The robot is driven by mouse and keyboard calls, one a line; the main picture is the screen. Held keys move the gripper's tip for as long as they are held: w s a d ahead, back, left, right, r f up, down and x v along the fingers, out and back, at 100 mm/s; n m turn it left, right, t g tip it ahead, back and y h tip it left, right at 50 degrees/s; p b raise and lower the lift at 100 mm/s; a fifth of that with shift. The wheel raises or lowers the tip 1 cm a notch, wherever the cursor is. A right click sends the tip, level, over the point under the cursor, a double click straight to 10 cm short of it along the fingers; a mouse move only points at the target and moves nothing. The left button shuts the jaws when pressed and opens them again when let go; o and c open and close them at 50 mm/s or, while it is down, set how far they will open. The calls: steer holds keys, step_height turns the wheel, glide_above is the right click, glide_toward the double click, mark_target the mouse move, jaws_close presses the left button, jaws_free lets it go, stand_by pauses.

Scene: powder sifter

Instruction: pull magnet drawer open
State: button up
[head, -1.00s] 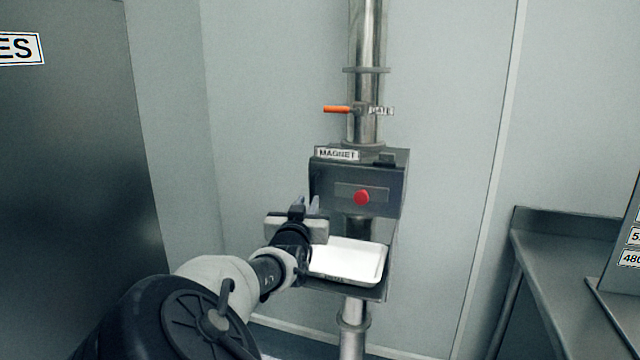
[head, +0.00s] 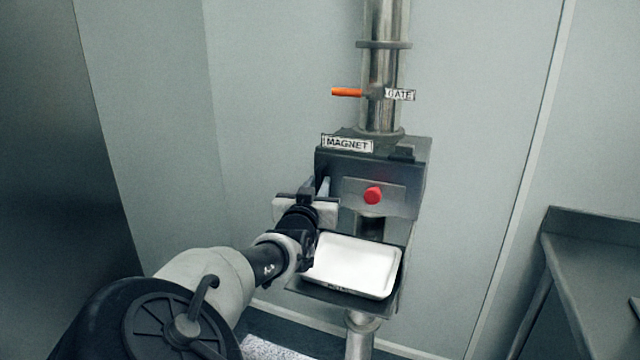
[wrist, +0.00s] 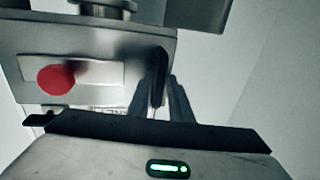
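The magnet housing (head: 405,175) is a dark grey box on a vertical pipe, with a "MAGNET" label (head: 347,144) on top. Its front carries a lighter plate (head: 351,190) with a red knob (head: 373,195), also visible in the wrist view (wrist: 56,80). A dark upright bar (wrist: 160,72), apparently a handle, stands at the housing's edge in the wrist view. My gripper (head: 322,187) is at the front left of the housing. In the wrist view its fingers (wrist: 160,95) look apart, with the bar between or just behind them; contact cannot be told.
A white tray (head: 352,265) sits on a shelf below the housing, close under my gripper. An orange gate lever (head: 347,92) is on the pipe above. A metal table (head: 590,235) stands at right. A dark panel (head: 50,150) is at left.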

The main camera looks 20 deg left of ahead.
jaws_close()
steer(key=shift+s, duration=0.1)
steer(key=s+a+p, duration=0.1)
steer(key=s+p, duration=0.7)
steer(key=s, duration=0.8)
steer(key=shift+a, duration=0.15)
jaws_free()
steer(key=shift+w, duration=0.1)
